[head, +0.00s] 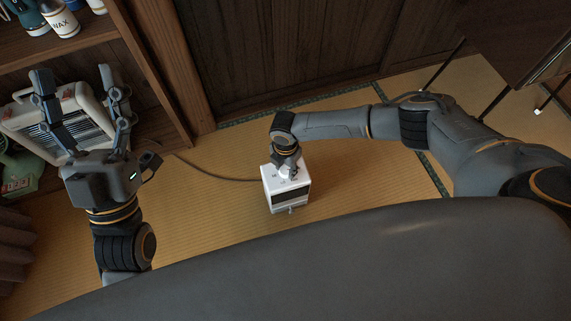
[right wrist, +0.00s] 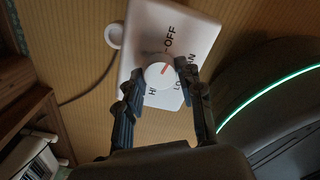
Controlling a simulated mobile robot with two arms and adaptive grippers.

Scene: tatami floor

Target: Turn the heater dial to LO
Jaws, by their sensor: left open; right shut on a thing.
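The heater is a small white box (head: 273,195) with a dark grille, standing on the tatami in the head view. Its white top (right wrist: 165,30) fills the upper middle of the right wrist view, with OFF, HI and partly hidden LO lettering. The round white dial (right wrist: 158,78) has an orange pointer mark slanting up and right, roughly towards the OFF side. My right gripper (head: 286,168) is over the heater top, shut on the dial, one finger on each side of it. My left gripper (head: 73,76) is open and empty, raised at the left, away from the heater.
A cable (head: 218,176) runs left from the heater across the floor. A wooden shelf (head: 85,52) at the left holds cans, and a white grilled appliance (head: 18,118) is behind my left gripper. Tatami (head: 225,215) around the heater is mostly clear.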

